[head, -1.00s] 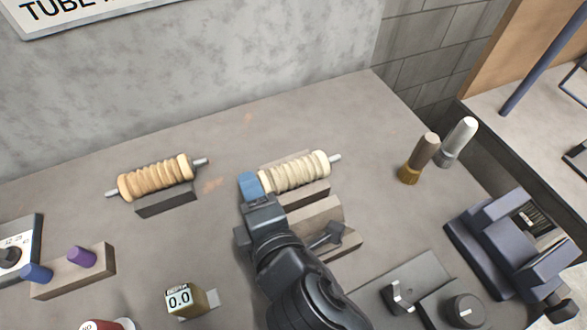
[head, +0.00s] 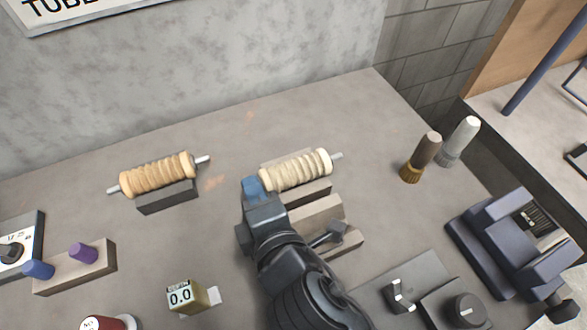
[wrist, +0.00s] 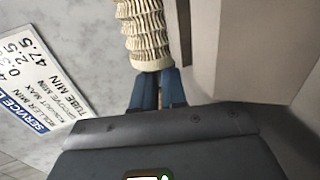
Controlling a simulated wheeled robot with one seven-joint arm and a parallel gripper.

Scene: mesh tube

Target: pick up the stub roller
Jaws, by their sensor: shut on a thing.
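In the wrist view, the blue fingers (wrist: 156,88) close around a narrow part at the end of the cream roller (wrist: 145,35). The shaft on the gripped side is mostly hidden by the fingers. A second, tan ribbed roller (head: 157,175) rests in a cradle to the left, with shafts at both ends.
A wooden block with a lever (head: 330,235) stands just in front of the cream roller. Two brushes (head: 422,157) stand to the right, near a dark machine (head: 520,240). The bench between the rollers is clear.

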